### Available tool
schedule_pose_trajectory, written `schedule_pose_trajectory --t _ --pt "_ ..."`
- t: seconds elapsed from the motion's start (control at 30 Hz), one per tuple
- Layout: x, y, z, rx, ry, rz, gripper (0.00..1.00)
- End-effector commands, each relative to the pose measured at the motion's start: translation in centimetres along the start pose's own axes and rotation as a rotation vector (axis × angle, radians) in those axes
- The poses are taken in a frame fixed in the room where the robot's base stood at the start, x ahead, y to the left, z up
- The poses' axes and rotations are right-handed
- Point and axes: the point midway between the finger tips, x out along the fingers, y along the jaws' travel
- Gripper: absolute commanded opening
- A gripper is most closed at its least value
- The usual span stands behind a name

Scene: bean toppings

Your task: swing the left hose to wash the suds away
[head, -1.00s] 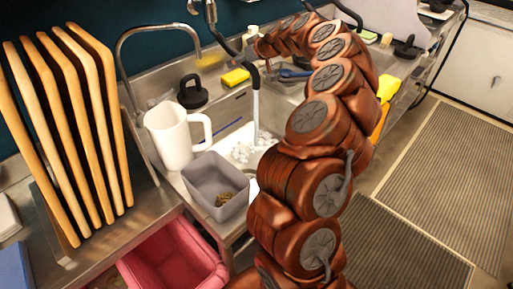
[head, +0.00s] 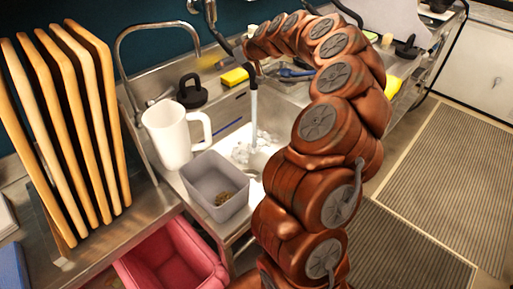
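The left hose is a black hose (head: 226,45) with its nozzle (head: 251,72) pointing down over the sink basin. A pale stream of water (head: 254,112) falls from it into the basin. White suds (head: 243,152) lie on the basin floor around where the stream lands, partly hidden by my arm. The far end of my brown, segmented arm is beside the hose just above the nozzle. My gripper's fingers cannot be made out there, so its hold on the hose is unclear.
A white pitcher (head: 171,138) and a grey bin (head: 207,182) with brown bits stand left of the basin. A yellow sponge (head: 235,77) and a black-handled item (head: 191,91) are behind it. Wooden boards (head: 75,130) stand at left, above a pink bin (head: 178,262).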

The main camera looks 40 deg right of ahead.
Motion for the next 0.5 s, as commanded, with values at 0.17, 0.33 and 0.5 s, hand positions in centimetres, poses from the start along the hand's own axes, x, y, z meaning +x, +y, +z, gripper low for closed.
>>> schedule_pose_trajectory --t 0.17,0.33,0.5 --pt "0.2 -1.1 0.0 -0.002 0.000 -0.001 1.00" --pt "0.4 -2.0 0.0 -0.001 -0.001 -0.001 1.00" --pt "0.4 -2.3 -0.1 0.000 0.000 0.000 1.00"
